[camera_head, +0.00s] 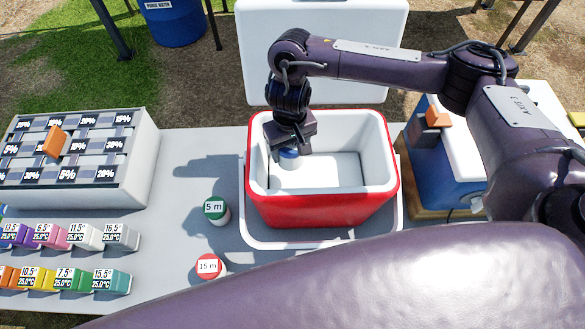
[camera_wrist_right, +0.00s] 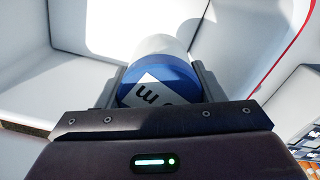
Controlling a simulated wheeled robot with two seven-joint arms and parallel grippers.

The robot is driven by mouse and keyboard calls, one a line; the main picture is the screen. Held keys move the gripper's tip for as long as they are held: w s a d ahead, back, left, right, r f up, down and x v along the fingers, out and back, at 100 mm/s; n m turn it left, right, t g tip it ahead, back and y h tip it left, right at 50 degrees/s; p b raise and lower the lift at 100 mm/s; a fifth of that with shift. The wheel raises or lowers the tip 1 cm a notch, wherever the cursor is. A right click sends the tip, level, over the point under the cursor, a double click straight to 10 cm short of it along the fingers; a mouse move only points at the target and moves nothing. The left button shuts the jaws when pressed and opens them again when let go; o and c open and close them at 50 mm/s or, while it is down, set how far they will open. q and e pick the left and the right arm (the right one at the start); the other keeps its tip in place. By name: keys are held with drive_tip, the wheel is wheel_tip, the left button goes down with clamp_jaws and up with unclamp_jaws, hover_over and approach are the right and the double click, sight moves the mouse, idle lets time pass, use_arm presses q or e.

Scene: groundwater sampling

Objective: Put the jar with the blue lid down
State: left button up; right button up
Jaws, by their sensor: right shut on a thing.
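The jar with the blue lid (camera_head: 289,157) is inside the red cooler (camera_head: 325,212), near the left end of its white interior. My right gripper (camera_head: 290,150) reaches down into the cooler and is shut on the jar. In the right wrist view the blue lid (camera_wrist_right: 160,86) with a white label sits between the two fingers of the gripper (camera_wrist_right: 160,88). The jar's clear or white body shows beyond the lid. Whether its base touches the cooler floor cannot be told. My left gripper is not in view.
The cooler stands in a white tray (camera_head: 247,222), its white lid (camera_head: 325,40) upright behind. A green-lidded jar (camera_head: 216,211) and a red-lidded jar (camera_head: 209,267) stand to the left. A grey rack (camera_head: 80,165) and coloured blocks (camera_head: 105,280) are further left. A blue box (camera_head: 440,160) stands right.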

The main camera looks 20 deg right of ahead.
wheel_tip(320, 180, down, 7)
drive_tip(key=shift+a+r+b, duration=0.1)
drive_tip(key=shift+b, duration=0.9)
wheel_tip(320, 180, down, 3)
drive_tip(key=shift+f+b, duration=0.2)
drive_tip(key=shift+b, duration=0.7)
drive_tip(key=shift+f, duration=0.15)
drive_tip(key=o, duration=1.2)
drive_tip(key=shift+c, duration=0.2)
wheel_tip(320, 180, up, 11)
drive_tip(key=p, duration=0.4)
drive_tip(key=shift+r, duration=0.65)
